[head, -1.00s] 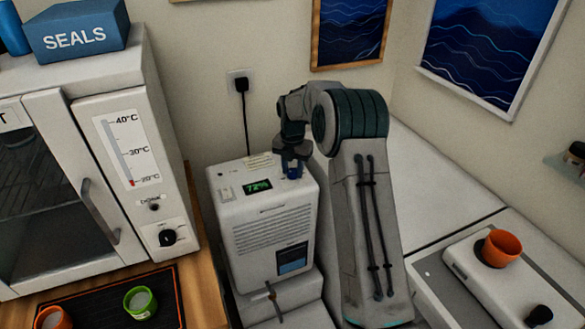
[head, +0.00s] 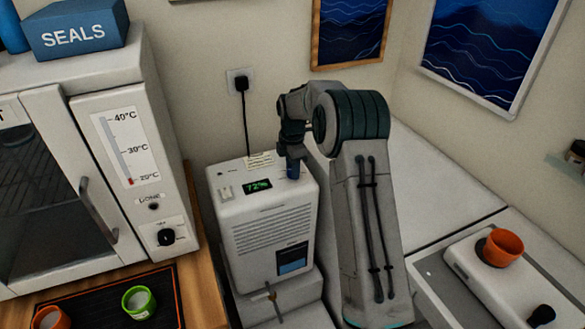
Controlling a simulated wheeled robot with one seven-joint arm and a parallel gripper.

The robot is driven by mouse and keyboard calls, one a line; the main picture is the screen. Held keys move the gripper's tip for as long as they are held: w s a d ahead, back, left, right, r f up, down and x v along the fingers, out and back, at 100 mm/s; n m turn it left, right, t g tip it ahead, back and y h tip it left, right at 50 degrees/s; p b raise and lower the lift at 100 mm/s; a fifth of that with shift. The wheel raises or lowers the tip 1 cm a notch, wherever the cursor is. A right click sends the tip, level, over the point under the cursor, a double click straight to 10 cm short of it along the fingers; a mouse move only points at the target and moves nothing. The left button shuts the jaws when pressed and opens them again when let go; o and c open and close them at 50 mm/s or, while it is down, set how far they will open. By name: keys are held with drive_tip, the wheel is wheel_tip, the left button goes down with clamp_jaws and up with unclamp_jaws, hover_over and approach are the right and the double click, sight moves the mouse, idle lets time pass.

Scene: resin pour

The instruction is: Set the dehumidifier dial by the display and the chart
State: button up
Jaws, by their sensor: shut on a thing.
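The white dehumidifier (head: 270,225) stands between the wooden counter and my arm. Its green display (head: 257,187) on the top reads about 72%. A pale chart card (head: 259,161) lies at the back of its top; its print is too small to read. My gripper (head: 292,172) points down at the right side of the top, shut on the dial, which is mostly hidden by the fingers. The dial's pointer and marks cannot be made out.
A white oven-like cabinet (head: 120,160) with a thermometer scale stands at left. A dark tray (head: 165,285) holds a green cup (head: 139,302) and an orange cup (head: 52,318). Another orange cup (head: 502,247) sits on a white device at right. A cord runs to a wall socket (head: 240,81).

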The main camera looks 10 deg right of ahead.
drive_tip(key=m, duration=1.3)
drive_tip(key=shift+r+m+b, duration=0.1)
drive_tip(key=shift+m+b, duration=0.3)
drive_tip(key=m, duration=1.2)
drive_tip(key=shift+m, duration=0.4)
drive_tip(key=o, duration=1)
drive_tip(key=shift+a, duration=0.1)
wheel_tip(320, 180, up, 14)
